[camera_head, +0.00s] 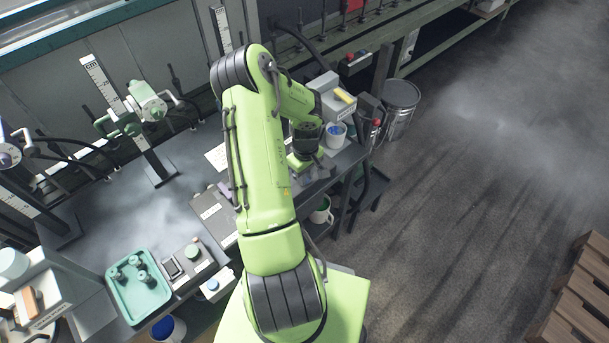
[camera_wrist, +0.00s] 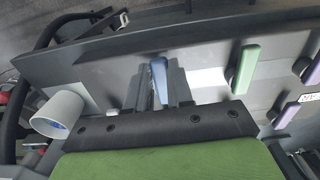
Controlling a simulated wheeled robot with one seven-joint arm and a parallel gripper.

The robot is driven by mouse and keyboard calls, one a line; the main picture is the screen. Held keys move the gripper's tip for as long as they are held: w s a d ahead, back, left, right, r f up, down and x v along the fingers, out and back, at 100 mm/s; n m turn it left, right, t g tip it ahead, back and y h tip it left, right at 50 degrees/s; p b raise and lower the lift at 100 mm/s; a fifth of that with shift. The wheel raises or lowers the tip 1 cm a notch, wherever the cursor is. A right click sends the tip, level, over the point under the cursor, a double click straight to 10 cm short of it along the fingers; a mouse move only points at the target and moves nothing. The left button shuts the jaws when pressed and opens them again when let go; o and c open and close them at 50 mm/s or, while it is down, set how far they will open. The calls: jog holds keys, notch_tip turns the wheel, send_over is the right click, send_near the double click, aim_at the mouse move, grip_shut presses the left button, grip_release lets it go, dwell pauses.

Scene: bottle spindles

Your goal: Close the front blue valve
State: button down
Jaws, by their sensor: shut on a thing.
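The blue handle is hidden there behind my arm.
In the wrist view, a green handle (camera_wrist: 245,68) and a purple handle (camera_wrist: 312,72) sit to the right, and a white cup (camera_wrist: 54,114) to the left. In the head view, a metal bin (camera_head: 401,108) stands right of the bench.

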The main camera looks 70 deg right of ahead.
jog(key=c, duration=1)
grip_release()
notch_tip(320, 180, up, 16)
jog(key=p, duration=0.1)
jog(key=shift+f, duration=0.1)
jog(key=w+a+r+n+t, duration=0.1)
jog(key=w+a+r+t, duration=0.1)
jog(key=w+a+r, duration=0.55)
jog(key=w+a+r+n+t, duration=0.15)
jog(key=w+a+r, duration=0.35)
jog(key=w+a, duration=0.5)
jog(key=s+a+r+n, duration=0.1)
jog(key=s+a, duration=0.2)
jog(key=a, duration=0.3)
jog(key=s+a+r+n+t, duration=0.1)
jog(key=s+a+r, duration=0.1)
jog(key=a, duration=0.5)
jog(key=s+a+r+n+t, duration=0.1)
jog(key=s+a, duration=0.3)
jog(key=a, duration=0.2)
jog(key=shift+s+a+r, duration=0.25)
jog(key=shift+s+r, duration=0.1)
jog(key=shift+s, duration=0.05)
